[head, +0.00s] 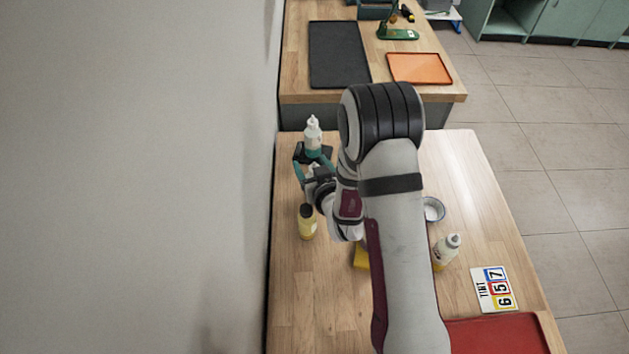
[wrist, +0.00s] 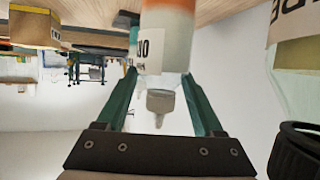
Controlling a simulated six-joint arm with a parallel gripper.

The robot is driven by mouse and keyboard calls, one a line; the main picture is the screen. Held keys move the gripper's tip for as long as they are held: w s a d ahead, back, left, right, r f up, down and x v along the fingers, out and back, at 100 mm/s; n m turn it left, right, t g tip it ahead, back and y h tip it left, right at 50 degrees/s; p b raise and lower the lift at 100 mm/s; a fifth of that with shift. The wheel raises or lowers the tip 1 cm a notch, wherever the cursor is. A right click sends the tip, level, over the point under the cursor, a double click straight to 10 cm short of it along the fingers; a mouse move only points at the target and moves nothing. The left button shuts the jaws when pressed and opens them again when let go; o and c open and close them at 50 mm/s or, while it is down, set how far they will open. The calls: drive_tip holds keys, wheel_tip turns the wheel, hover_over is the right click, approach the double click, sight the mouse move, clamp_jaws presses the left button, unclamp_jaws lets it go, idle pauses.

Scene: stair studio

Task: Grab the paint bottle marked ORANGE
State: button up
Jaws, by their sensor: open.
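In the wrist view, which is upside down, a bottle (wrist: 167,38) with an orange body, a partly cut-off label and a pale nozzle stands beyond and between the teal fingers of my gripper (wrist: 160,88). Only a couple of its letters show, so I cannot read the full word. My gripper (head: 314,168) is open, with its fingers spread and no visible grip on the bottle. In the head view the gripper and arm largely hide the space between the fingers. A white-topped bottle (head: 313,134) with a teal lower part shows just beyond the fingertips.
A yellowish, dark-capped bottle (head: 307,223) stands close beside the gripper. A yellow object (head: 361,257) is partly hidden. A wall (head: 200,180) runs along the left.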

drive_tip(key=shift+w, duration=0.2)
clamp_jaws()
drive_tip(key=shift+r, duration=0.1)
